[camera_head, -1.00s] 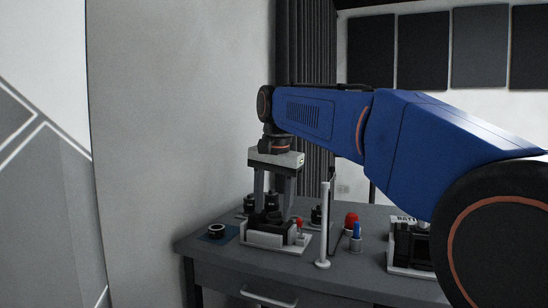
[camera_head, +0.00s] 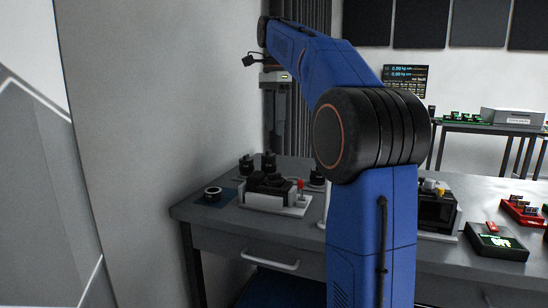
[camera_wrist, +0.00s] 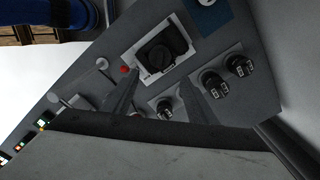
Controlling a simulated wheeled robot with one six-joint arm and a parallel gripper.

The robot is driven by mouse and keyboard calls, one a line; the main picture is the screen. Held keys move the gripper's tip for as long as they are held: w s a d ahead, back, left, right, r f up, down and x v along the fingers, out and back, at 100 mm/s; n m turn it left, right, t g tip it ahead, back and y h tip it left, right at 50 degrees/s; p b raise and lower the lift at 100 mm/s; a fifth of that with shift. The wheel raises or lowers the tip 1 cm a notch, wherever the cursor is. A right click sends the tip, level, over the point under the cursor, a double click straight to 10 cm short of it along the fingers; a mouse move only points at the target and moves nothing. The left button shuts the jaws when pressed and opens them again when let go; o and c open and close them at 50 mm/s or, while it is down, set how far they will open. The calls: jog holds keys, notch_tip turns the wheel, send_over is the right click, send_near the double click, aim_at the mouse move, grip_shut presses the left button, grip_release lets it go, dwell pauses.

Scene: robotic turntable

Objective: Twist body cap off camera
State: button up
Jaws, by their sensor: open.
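The black camera (camera_head: 268,184) sits in a white holder (camera_head: 277,202) on the grey table. In the wrist view the camera (camera_wrist: 162,52) lies just beyond my fingertips; I cannot tell whether its body cap is on. My gripper (camera_head: 274,134) hangs fingers-down, well above the camera and table. In the wrist view my gripper (camera_wrist: 158,80) has its two fingers apart, with nothing held between them. A dark ring-shaped part with a pale centre (camera_head: 212,191) lies on a blue mat (camera_head: 227,198) left of the holder.
Black lenses (camera_head: 246,165) stand behind the holder, showing in the wrist view (camera_wrist: 213,83) too. A red knob (camera_head: 300,184) stands at the holder's right. A black device (camera_head: 437,211) and a scale-like box (camera_head: 497,243) are further right. A wall is close on the left.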

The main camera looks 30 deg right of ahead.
aim_at(274, 179)
notch_tip(274, 179, down, 15)
jog(key=shift+f, duration=0.15)
dwell(0.4)
jog(key=c, duration=0.7)
jog(key=shift+n, duration=1.6)
jog(key=shift+n, duration=1.6)
